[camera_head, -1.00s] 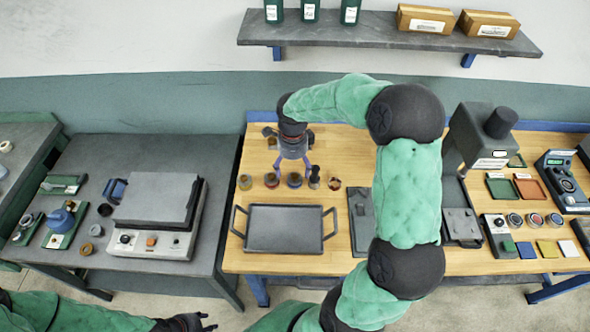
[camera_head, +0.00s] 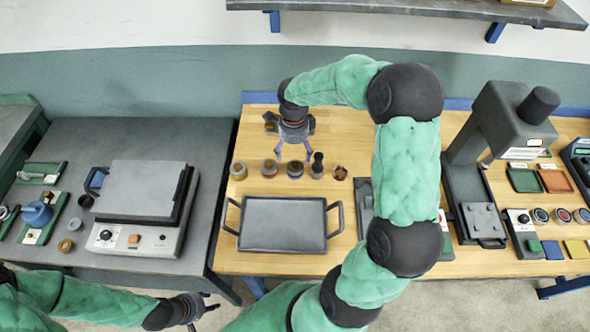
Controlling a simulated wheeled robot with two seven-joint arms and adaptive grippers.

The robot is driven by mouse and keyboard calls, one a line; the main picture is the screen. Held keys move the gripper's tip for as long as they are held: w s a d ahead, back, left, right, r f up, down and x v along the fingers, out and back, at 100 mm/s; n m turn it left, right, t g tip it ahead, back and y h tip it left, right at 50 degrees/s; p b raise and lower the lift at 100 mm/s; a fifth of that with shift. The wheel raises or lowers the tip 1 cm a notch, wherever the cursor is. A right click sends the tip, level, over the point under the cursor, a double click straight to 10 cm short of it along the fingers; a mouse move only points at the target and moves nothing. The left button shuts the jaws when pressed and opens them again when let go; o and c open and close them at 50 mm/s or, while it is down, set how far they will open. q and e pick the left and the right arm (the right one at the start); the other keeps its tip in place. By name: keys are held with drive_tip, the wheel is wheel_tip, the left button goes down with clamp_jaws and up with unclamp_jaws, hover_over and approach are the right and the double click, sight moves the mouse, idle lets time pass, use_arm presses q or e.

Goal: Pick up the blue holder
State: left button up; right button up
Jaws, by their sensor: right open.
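I cannot tell for sure which item is the blue holder. A round blue piece (camera_head: 37,213) stands on a green board on the left grey table, and a blue handle-like part (camera_head: 96,181) sits beside the grey lidded machine. My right gripper (camera_head: 293,156) points down over the wooden table with its purple fingers spread and nothing between them. It is just behind a row of small jars, near a red-banded jar (camera_head: 269,168) and a dark blue-grey jar (camera_head: 295,169). My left gripper (camera_head: 208,302) is low at the front, off the tables; its fingers are too small to judge.
A grey two-handled tray (camera_head: 283,228) lies in front of the jars. A grey press (camera_head: 500,130) stands at right, beside small coloured trays and pads. The lidded machine (camera_head: 140,240) takes up much of the left table. A wall shelf (camera_head: 400,5) hangs above.

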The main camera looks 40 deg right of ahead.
sight(295, 164)
wheel_tip(295, 164, down, 4)
drive_tip(key=shift+s+r, duration=0.1)
drive_tip(key=shift+r, duration=0.05)
drive_tip(key=shift+w+d+f+b, duration=0.1)
drive_tip(key=shift+f+b, duration=0.1)
drive_tip(key=shift+f, duration=0.75)
drive_tip(key=shift+w+d+f+b, duration=0.15)
drive_tip(key=shift+f+b, duration=0.1)
drive_tip(key=shift+f, duration=0.65)
drive_tip(key=shift+w+d+f+b, duration=0.1)
drive_tip(key=shift+f+b, duration=0.1)
drive_tip(key=shift+f, duration=0.75)
clamp_jaws()
